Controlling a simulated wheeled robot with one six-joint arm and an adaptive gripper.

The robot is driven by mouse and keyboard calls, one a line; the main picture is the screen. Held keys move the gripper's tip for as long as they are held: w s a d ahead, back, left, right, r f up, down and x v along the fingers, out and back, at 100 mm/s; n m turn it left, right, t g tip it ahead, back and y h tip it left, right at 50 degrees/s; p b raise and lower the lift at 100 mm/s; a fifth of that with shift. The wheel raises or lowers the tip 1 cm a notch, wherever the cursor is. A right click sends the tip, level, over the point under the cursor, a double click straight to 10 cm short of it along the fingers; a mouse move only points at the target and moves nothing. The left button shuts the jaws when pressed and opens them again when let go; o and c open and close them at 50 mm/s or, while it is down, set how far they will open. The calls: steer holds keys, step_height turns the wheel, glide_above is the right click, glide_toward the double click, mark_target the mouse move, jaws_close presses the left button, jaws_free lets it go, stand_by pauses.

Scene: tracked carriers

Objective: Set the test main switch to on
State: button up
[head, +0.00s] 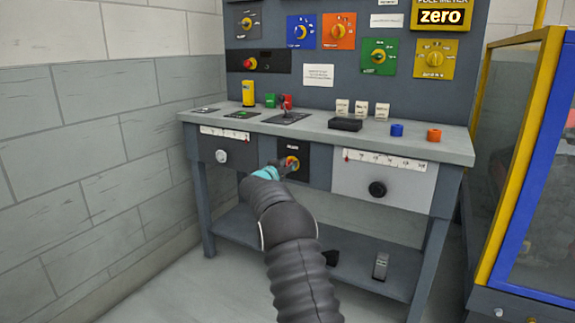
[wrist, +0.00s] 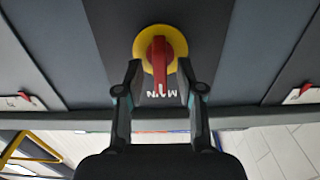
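The main switch (head: 293,163) is a red handle on a yellow disc, set in a dark panel in the middle of the bench front. In the wrist view the red handle (wrist: 159,60) runs straight up and down over the yellow disc, with white lettering partly reading "MAIN" upside down below it. My gripper (head: 280,169) is in front of this switch. In the wrist view its two fingers (wrist: 159,68) are open, one on each side of the handle, with a gap on both sides. The switch's position marks cannot be read.
A drawer front with a white knob (head: 222,156) is left of the switch, and one with a black knob (head: 377,189) is right. The benchtop (head: 325,127) holds blocks and a lever. Rotary switches fill the back panel. A yellow-blue framed enclosure (head: 520,160) stands right.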

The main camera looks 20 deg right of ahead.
steer(key=shift+w+d, duration=0.1)
steer(key=shift+c, duration=0.2)
jaws_close()
steer(key=m, duration=0.3)
steer(key=shift+d+m, duration=0.15)
steer(key=shift+m, duration=0.25)
steer(key=shift+s+d+f+m+b, duration=0.2)
steer(key=shift+m+b, duration=0.95)
steer(key=shift+m, duration=1.2)
steer(key=shift+s+a+f+m+b, duration=0.2)
steer(key=shift+m+b, duration=0.95)
steer(key=shift+m, duration=1.15)
steer(key=shift+s+d+f+m+b, duration=0.1)
steer(key=shift+d+f+m+b, duration=0.2)
steer(key=shift+m+b, duration=1.45)
steer(key=shift+m+p, duration=0.55)
steer(key=shift+m, duration=0.15)
